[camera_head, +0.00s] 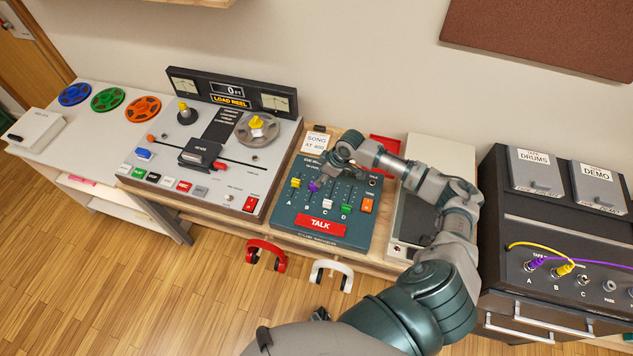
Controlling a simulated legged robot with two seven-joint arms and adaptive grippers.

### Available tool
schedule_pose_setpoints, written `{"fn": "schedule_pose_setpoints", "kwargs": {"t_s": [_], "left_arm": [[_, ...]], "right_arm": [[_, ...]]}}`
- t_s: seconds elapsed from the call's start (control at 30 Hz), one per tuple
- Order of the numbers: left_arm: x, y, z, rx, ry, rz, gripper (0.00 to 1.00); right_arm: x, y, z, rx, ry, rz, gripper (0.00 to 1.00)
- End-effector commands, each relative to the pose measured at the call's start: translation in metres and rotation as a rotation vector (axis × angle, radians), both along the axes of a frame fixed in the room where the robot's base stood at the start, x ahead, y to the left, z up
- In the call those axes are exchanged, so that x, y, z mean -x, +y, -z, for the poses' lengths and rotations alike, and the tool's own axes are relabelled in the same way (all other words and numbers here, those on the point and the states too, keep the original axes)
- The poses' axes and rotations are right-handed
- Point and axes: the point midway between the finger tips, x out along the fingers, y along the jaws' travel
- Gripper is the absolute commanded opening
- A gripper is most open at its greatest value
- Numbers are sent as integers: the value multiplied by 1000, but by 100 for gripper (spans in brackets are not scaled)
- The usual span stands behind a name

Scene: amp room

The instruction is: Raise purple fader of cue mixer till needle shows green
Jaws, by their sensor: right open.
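The cue mixer (290,218) is a dark teal panel on the wooden bench. It has a row of colored faders and a red TALK bar (320,226). The purple fader (314,186) is second from the left, between the yellow fader (296,182) and the white fader (328,204). My right gripper (336,160) is open over the back of the mixer, just above and right of the purple fader, with no clear contact. The gripper covers the mixer's back part, and no needle can be made out there. My left gripper is not in view.
A tape machine (240,180) with yellow-capped knobs stands left of the mixer. A song card (316,141) stands behind it. A dark patch box (520,225) with cables is at the right. Red and white headphones (266,254) hang at the bench front.

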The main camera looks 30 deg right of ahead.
Motion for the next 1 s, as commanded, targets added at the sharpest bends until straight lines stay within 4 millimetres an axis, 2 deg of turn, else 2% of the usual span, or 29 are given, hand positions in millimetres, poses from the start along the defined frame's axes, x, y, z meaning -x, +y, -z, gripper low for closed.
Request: {"fn": "schedule_pose_setpoints", "kwargs": {"t_s": [0.1, 0.3, 1.0], "left_arm": [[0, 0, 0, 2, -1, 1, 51], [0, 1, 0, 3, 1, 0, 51], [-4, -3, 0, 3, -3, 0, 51]], "right_arm": [[7, -3, -24, 4, -2, -1, 44], [12, -6, -45, 3, -2, -1, 44], [13, -8, -48, 2, 0, -1, 44]]}}
